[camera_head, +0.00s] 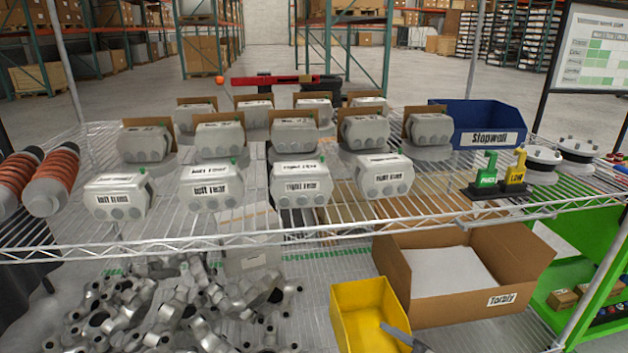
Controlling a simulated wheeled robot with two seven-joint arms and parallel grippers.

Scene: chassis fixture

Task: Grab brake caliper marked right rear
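Brake calipers stand in rows on the wire shelf. In the front row, the third grey caliper from the left (301,197) carries a label that appears to read "right rear". To its left are one marked "left rear" (211,203) and one marked "left front" (117,208). To its right is a fourth front-row caliper (385,188) whose label I cannot read surely. Several more calipers stand behind, with brown cardboard pieces at their backs. Neither of my grippers shows in the head view.
Orange coil springs (52,180) lie at the left. Below are metal parts (190,310), a yellow bin (355,300) and a cardboard box (530,262).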

